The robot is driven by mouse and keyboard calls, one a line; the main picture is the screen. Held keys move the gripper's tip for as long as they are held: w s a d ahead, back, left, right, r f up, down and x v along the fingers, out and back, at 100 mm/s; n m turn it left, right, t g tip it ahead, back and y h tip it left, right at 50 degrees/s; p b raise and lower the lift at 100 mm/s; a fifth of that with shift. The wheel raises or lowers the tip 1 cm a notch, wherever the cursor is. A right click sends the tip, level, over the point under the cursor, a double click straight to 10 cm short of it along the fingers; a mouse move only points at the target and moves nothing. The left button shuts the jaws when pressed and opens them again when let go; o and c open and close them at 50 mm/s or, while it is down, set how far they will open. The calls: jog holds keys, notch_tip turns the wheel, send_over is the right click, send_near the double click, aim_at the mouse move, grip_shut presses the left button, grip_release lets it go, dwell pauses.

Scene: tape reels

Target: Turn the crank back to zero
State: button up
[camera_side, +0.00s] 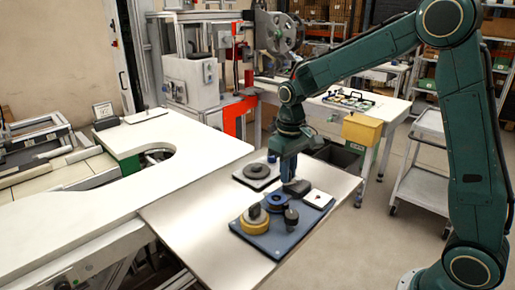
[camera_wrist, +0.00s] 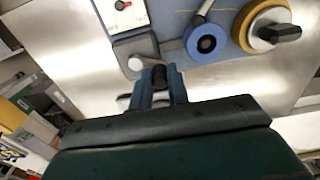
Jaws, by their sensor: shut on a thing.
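The crank has a grey square base with a pale round hub (camera_wrist: 135,63) in the wrist view, and a dark handle knob (camera_wrist: 159,76) beside the hub. My gripper (camera_wrist: 160,88) has its two blue fingers shut on that dark knob. In the side view my gripper (camera_side: 289,178) points straight down at the grey crank block (camera_side: 297,187), at the far edge of the blue plate. The fingers partly hide the crank there. The crank's angle and any zero mark are too small or hidden to tell.
The blue plate (camera_side: 268,244) carries a yellow reel (camera_side: 254,222), a blue reel (camera_side: 277,203) and a dark upright knob (camera_side: 291,217). A white box with a red dial (camera_wrist: 123,14) sits close to the crank. A dark disc (camera_side: 262,170) lies behind. The metal tabletop is clear at left.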

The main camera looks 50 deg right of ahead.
jog(key=shift+s, duration=0.3)
jog(key=shift+s, duration=0.55)
jog(key=shift+s+d, duration=0.1)
jog(key=shift+s, duration=0.05)
dwell(0.3)
jog(key=shift+s+d, duration=0.15)
jog(key=shift+s, duration=0.35)
jog(key=shift+d, duration=0.1)
jog(key=shift+s+d, duration=0.4)
grip_shut()
jog(key=shift+s, duration=0.1)
